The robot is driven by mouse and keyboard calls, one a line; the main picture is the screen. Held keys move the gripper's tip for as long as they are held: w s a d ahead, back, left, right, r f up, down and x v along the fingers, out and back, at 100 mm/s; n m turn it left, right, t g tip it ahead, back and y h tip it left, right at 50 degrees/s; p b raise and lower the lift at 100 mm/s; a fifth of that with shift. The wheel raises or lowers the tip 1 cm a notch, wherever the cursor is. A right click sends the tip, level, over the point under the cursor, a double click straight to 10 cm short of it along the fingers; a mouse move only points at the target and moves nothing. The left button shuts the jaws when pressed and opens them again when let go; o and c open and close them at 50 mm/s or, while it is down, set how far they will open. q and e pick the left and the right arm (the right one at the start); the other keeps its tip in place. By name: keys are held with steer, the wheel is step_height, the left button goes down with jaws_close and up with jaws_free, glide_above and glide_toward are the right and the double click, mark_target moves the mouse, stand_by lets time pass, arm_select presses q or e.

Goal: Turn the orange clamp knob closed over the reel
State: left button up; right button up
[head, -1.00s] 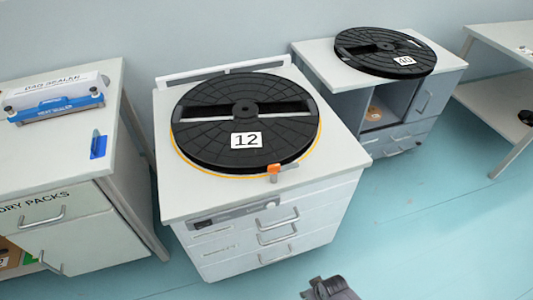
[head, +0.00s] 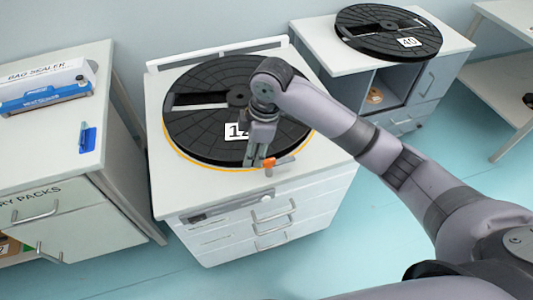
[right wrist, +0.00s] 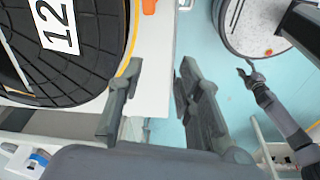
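The orange clamp knob (head: 270,167) is at the front edge of the station top, beside the rim of the black reel (head: 200,128) labelled 12. Its handle sticks out to the right. My right gripper (head: 257,161) points down just left of the knob, over the reel's front rim. In the right wrist view its fingers (right wrist: 161,66) are apart with nothing between them. The knob (right wrist: 149,6) shows at the top edge of that view, beyond the fingertips. My left gripper (right wrist: 245,69) is small at the right of the wrist view, away from the station, its fingers apart.
The white drawer station (head: 165,195) carries the reel. A second reel (head: 385,45) labelled 40 lies on a cabinet at the back right. A left table (head: 60,150) holds a blue bag sealer (head: 45,98). Open floor (head: 400,165) lies right of the station.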

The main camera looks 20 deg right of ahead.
mark_target(269, 160)
steer(key=w+d+r+n+h, duration=0.25)
steer(key=d+r, duration=0.25)
steer(key=r, duration=0.5)
steer(key=shift+g+y, duration=0.25)
steer(key=shift+g, duration=0.15)
step_height(269, 160, down, 18)
steer(key=shift+s+r+p, duration=0.15)
steer(key=shift+r+p, duration=0.05)
steer(key=shift+p, duration=0.2)
steer(key=shift+c, duration=0.6)
jaws_close()
